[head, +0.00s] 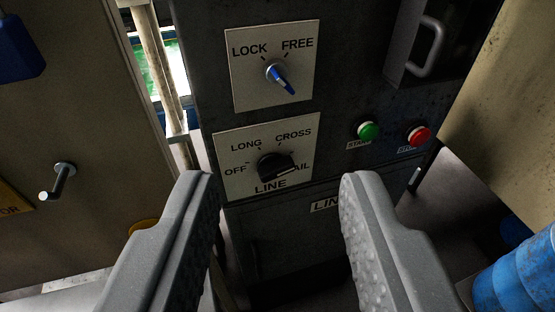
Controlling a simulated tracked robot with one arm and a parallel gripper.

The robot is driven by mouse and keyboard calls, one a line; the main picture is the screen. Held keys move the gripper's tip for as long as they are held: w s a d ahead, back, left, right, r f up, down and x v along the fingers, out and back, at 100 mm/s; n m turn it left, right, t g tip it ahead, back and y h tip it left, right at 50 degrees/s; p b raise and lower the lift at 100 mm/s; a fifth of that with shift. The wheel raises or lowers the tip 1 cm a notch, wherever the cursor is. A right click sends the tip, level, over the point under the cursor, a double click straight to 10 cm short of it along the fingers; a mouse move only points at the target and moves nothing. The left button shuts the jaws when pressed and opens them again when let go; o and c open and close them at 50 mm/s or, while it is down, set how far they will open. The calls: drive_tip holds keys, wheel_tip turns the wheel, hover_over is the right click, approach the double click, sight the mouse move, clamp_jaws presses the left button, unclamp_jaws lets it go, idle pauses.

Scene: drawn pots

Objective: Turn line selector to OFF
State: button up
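The line selector (275,167) is a black knob on a pale plate (228,188) marked LINE, on the front of a dark cabinet. Its labels read OFF at left, LONG and CROSS at the top, and one ending in "AIL" at right, partly covered by the knob. The knob's long end points right, over that label. My gripper (279,185) is open and empty. Its two grey fingers reach up from the bottom of the view, left and right of the knob's lower side. I see no contact with the knob.
Above is a LOCK/FREE plate with a blue-tipped switch (282,77) pointing down-right. A green START button (368,131) and a red STOP button (418,136) sit at right, below a cabinet handle (428,46). A door lever (58,181) is at left, blue barrels (515,275) lower right.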

sight(277, 173)
drive_tip(key=o, duration=0.8)
drive_tip(key=shift+w+d, duration=0.1)
drive_tip(key=shift+w, duration=0.1)
drive_tip(key=shift+o, duration=0.6)
drive_tip(key=w+d+f+t+h+p, duration=0.1)
drive_tip(key=w+d+f+h, duration=0.1)
drive_tip(key=w, duration=0.5)
drive_tip(key=shift+d+f+t+h+p, duration=0.3)
drive_tip(key=shift+d+f, duration=0.05)
drive_tip(key=shift+d, duration=0.45)
drive_tip(key=w+d+f+n+t+y+p, duration=0.1)
drive_tip(key=w+f+n+y, duration=0.1)
drive_tip(key=w+f, duration=0.3)
drive_tip(key=w+f+n+t+y+p, duration=0.1)
drive_tip(key=w+f+n+y+p, duration=0.15)
drive_tip(key=f, duration=0.55)
drive_tip(key=s+f+n+g+y, duration=0.2)
drive_tip(key=s+f+y, duration=0.15)
drive_tip(key=f, duration=0.65)
drive_tip(key=x, duration=0.9)
drive_tip(key=b+x, duration=0.1)
drive_tip(key=x, duration=0.4)
drive_tip(key=shift+w+a, duration=0.1)
drive_tip(key=shift+a, duration=0.25)
